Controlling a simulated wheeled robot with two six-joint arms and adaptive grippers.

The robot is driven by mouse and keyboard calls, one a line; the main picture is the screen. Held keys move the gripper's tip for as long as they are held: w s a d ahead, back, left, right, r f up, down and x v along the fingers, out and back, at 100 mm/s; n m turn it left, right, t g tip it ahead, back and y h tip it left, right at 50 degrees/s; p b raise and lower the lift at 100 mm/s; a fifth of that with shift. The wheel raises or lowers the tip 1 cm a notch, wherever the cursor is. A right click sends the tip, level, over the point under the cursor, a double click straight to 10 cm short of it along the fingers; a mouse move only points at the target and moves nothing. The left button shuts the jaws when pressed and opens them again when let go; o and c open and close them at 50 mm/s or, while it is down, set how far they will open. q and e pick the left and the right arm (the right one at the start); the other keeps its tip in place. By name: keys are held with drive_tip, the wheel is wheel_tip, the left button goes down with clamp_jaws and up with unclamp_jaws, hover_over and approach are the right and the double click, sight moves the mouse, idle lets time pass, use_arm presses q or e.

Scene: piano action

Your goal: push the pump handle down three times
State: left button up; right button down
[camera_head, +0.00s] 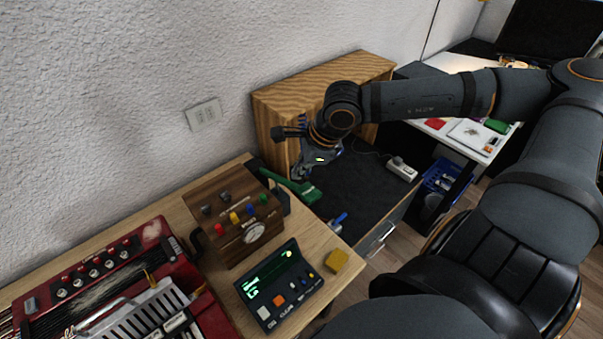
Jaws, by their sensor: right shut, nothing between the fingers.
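My right gripper (302,172) is at the end of the dark arm that comes in from the right. It is shut and empty, pointing down in front of the wooden cabinet, above the far end of a green bar-shaped object (290,186). Whether it touches that object I cannot tell. I cannot clearly make out a pump handle; the green object may be part of one. A brown wooden box (232,236) with coloured knobs and a round gauge stands left of the green object. My left gripper is not in view.
A dark keypad device (279,285) with a lit green display and a yellow block (336,261) are on the wooden table. A red accordion (110,290) is at the left. The wooden cabinet (285,92) stands against the wall. The dark surface (355,185) is mostly clear.

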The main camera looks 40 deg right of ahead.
drive_tip(key=w+r+b, duration=0.1)
drive_tip(key=b, duration=0.1)
drive_tip(key=shift+r+b, duration=0.25)
drive_tip(key=shift+b, duration=0.15)
drive_tip(key=r+p, duration=0.1)
drive_tip(key=w+r+p, duration=0.1)
drive_tip(key=r+p, duration=0.1)
drive_tip(key=shift+a+p, duration=0.1)
drive_tip(key=shift+p, duration=0.2)
